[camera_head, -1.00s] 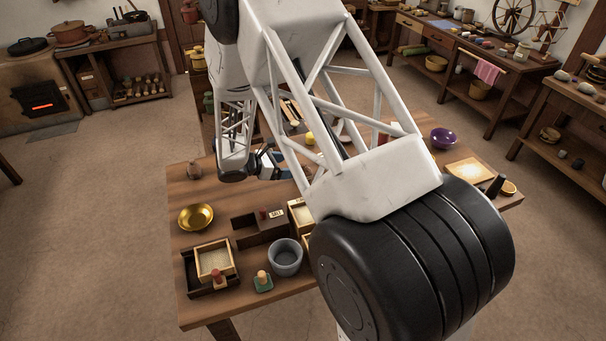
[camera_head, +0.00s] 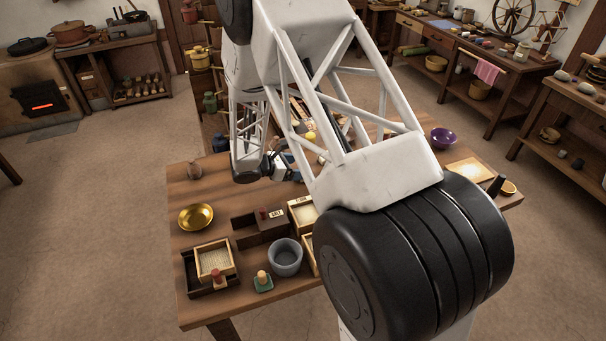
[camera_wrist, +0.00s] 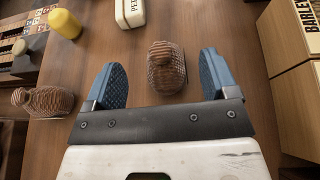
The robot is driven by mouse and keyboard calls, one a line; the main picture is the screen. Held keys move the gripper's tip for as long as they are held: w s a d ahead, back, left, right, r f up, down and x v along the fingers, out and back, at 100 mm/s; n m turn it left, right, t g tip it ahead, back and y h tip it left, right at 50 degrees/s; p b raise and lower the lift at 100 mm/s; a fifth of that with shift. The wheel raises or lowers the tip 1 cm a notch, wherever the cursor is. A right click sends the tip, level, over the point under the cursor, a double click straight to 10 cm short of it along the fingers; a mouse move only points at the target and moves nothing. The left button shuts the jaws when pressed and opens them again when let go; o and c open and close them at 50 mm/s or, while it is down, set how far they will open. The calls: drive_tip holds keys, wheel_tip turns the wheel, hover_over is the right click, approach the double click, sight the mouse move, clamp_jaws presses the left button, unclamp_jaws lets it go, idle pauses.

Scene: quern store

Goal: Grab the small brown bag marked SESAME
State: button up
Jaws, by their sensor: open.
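In the wrist view a small brown, ribbed, bag-like lump (camera_wrist: 166,66) stands on the wooden table between and slightly beyond the fingertips of my gripper (camera_wrist: 162,80). The blue-padded fingers are open, one on each side, with a gap to it. A second similar brown lump (camera_wrist: 45,101) lies to the left, outside the fingers. I see no readable SESAME mark on either. In the head view my gripper (camera_head: 285,166) is low over the table's far part, partly hidden by my arm.
A white block lettered "PE" (camera_wrist: 130,12) and a yellow piece (camera_wrist: 65,23) lie beyond. A wooden box marked BARLEY (camera_wrist: 290,75) is close on the right. In the head view, a brass bowl (camera_head: 196,217), grey pot (camera_head: 285,258) and trays stand nearer the front.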

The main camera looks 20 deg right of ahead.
drive_tip(key=shift+x, duration=1.65)
drive_tip(key=shift+s, duration=0.1)
drive_tip(key=c, duration=1.1)
drive_tip(key=shift+c, duration=0.2)
drive_tip(key=shift+r, duration=4.95)
